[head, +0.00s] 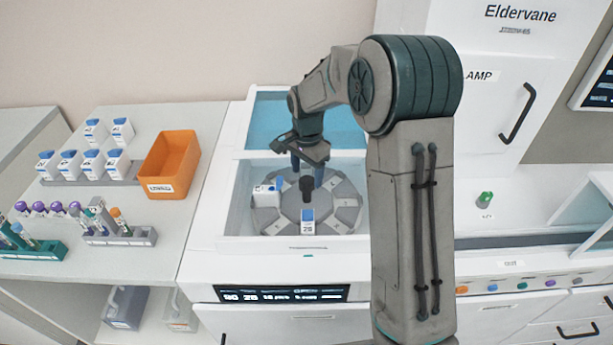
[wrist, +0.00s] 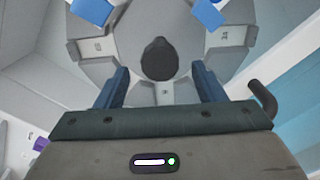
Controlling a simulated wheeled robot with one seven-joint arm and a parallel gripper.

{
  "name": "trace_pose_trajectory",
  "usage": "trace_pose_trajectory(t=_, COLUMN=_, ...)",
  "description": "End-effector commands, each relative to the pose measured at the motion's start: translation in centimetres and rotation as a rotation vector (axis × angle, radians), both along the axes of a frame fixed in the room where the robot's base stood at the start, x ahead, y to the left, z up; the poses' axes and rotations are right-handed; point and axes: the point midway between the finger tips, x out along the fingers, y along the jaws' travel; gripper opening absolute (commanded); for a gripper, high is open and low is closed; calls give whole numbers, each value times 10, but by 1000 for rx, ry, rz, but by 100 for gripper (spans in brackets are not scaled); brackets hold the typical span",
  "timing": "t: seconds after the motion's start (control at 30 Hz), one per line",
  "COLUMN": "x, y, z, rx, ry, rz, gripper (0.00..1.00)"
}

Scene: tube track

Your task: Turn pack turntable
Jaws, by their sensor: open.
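The pack turntable (head: 337,213) is a grey segmented disc inside the open white analyzer bay. A dark knob (head: 306,187) stands up at its centre. White packs with blue caps sit on it, one at the left (head: 266,194) and one at the front (head: 308,222). My gripper (head: 307,176) is open over the turntable, behind the knob in the head view. In the wrist view the knob (wrist: 159,60) shows beyond and between the two blue fingers (wrist: 160,88). I cannot tell whether the fingers touch it. The turntable's far part is partly hidden by my arm.
The bay's white walls (head: 232,200) surround the turntable. A blue-tinted lid (head: 268,122) stands behind it. On the left bench are an orange bin (head: 168,165), several blue-capped packs (head: 93,165) and tube racks (head: 120,236).

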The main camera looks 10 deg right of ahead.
Motion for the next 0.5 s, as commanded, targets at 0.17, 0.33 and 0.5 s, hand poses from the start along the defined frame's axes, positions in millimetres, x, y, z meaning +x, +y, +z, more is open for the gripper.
trace_pose_trajectory(t=0.17, x=0, y=0, z=-20, rx=0, ry=2, rz=1, gripper=63)
trace_pose_trajectory(t=0.33, x=0, y=0, z=-27, rx=0, ry=0, rz=0, gripper=63)
trace_pose_trajectory(t=0.5, x=0, y=0, z=-27, rx=-1, ry=-1, rz=0, gripper=63)
